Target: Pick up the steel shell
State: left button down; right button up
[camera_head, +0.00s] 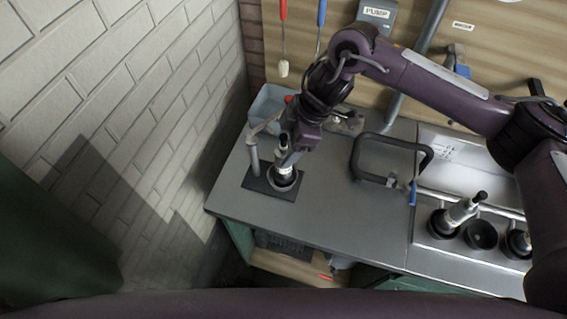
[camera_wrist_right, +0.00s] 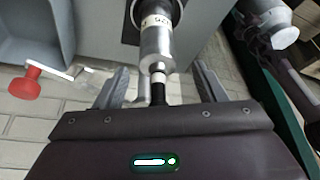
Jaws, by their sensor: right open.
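A steel shell (camera_head: 284,170) stands in a dark round holder on a black base plate (camera_head: 258,184) at the left of the grey worktop. It has a pale band and a dark, narrow end. My right gripper (camera_head: 290,152) is over it. In the right wrist view the shell (camera_wrist_right: 156,45) points in between the two open fingers of the right gripper (camera_wrist_right: 163,86), with space visible on both sides. A similar steel piece (camera_head: 460,213) leans in a black cup at the right.
A thin post (camera_head: 254,158) stands on the base plate close beside the shell. A black tube frame (camera_head: 393,142) stands in the middle of the worktop (camera_head: 330,215). A blue-grey bin (camera_head: 266,106) is behind. The front middle of the worktop is clear.

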jog(key=shift+x, duration=1.45)
jog(key=shift+w+r, duration=0.1)
jog(key=shift+w, duration=0.1)
grip_shut()
